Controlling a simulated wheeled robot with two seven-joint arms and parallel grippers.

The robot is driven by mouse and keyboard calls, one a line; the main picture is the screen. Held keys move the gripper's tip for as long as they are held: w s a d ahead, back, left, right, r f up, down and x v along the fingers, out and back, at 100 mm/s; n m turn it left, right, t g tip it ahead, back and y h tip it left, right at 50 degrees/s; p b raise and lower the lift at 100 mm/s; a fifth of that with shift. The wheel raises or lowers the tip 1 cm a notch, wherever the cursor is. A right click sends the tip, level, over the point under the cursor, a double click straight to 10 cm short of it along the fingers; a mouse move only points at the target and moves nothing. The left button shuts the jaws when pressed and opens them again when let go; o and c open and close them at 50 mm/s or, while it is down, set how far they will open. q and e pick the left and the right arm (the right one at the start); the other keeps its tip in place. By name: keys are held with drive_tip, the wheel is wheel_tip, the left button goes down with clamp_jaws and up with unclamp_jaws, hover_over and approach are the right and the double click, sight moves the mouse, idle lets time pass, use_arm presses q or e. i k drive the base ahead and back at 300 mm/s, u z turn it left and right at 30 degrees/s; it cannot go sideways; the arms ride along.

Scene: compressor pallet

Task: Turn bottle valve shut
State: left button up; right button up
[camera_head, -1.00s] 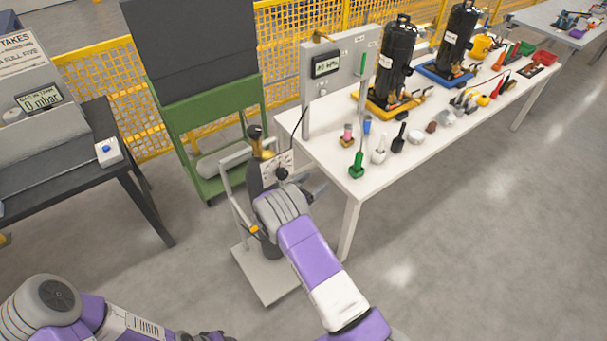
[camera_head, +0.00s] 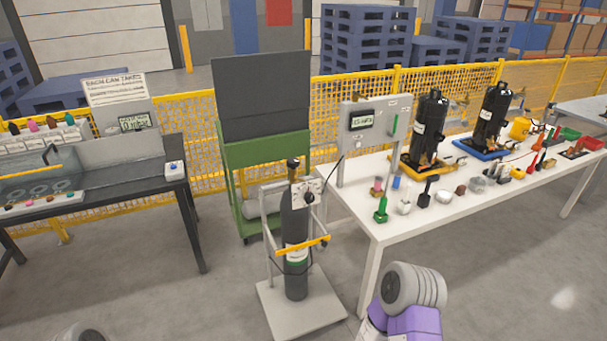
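The dark gas bottle (camera_head: 295,240) stands upright on a small grey trolley (camera_head: 318,312) in the middle of the camera_head view. Its valve (camera_head: 293,168) is at the top, with a gauge panel (camera_head: 308,188) and a dark round fitting beside it. I cannot tell whether the valve is open or shut. No gripper touches the bottle. My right arm shows at the bottom, right of the trolley, but its gripper is not visible. Only a bit of my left arm shows at the bottom left edge; its gripper is out of view.
A white table (camera_head: 400,228) to the right holds a display panel (camera_head: 372,128), two black compressors and small tools. A green cart (camera_head: 240,172) stands behind the bottle. A dark bench (camera_head: 110,187) is at left. Floor between bench and trolley is clear.

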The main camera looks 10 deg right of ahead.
sight(293, 163)
drive_tip(key=u, duration=0.6)
drive_tip(key=i, duration=1.55)
drive_tip(key=z, duration=0.7)
